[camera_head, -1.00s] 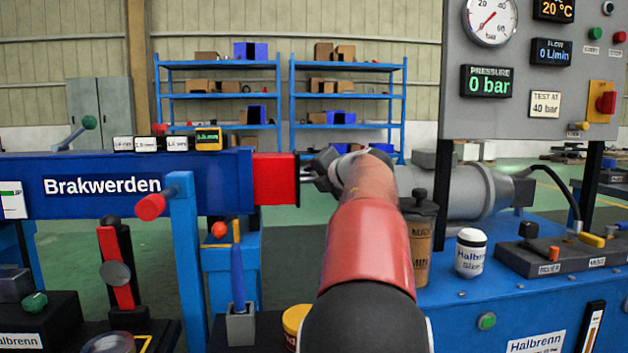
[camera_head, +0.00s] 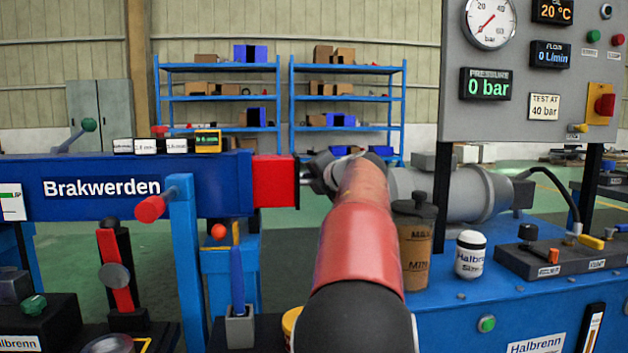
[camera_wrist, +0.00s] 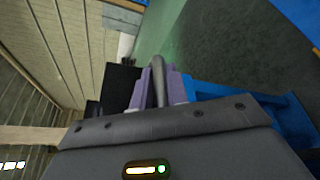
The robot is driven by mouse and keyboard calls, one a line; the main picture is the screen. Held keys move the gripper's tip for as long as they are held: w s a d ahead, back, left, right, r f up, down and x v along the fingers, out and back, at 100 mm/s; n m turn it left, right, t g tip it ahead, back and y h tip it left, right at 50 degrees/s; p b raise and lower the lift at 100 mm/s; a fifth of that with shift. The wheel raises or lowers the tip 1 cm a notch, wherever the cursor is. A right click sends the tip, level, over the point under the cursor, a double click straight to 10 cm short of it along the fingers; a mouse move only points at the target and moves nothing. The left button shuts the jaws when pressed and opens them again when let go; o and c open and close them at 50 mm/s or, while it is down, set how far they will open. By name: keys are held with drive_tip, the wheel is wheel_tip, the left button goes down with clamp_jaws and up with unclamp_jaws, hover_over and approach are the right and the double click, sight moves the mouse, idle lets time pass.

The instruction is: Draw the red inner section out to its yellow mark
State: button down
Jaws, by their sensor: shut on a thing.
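The red inner section (camera_head: 275,182) shows as a short red block at the right end of the blue outer beam (camera_head: 100,187), marked "Brakwerden". I see no yellow mark on its visible red face. My gripper (camera_head: 311,176) is at the right end of the red section, partly hidden by my own arm. In the wrist view, my gripper (camera_wrist: 160,95) has its pale purple fingers closed around a grey bar-like handle (camera_wrist: 158,70). A dark block lies beyond the fingers there. The handle's join to the red section is not clear.
A blue post with a red knob (camera_head: 150,208) stands in front of the beam. To the right, a blue bench (camera_head: 460,310) carries a brown lidded canister (camera_head: 414,245), a white jar (camera_head: 470,255) and a grey cylinder (camera_head: 480,193). Blue shelves (camera_head: 220,97) stand far behind.

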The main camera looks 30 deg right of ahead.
drive_tip(key=d, duration=0.1)
drive_tip(key=s+d+p, duration=0.1)
drive_tip(key=d, duration=0.1)
drive_tip(key=shift+s+d, duration=0.25)
drive_tip(key=shift+s, duration=0.1)
drive_tip(key=c, duration=1.5)
unclamp_jaws()
drive_tip(key=shift+f, duration=0.1)
drive_tip(key=shift+o, duration=0.5)
drive_tip(key=shift+a, duration=0.1)
drive_tip(key=p+v, duration=0.1)
drive_tip(key=v, duration=0.6)
drive_tip(key=shift+s, duration=0.35)
drive_tip(key=shift+r, duration=0.25)
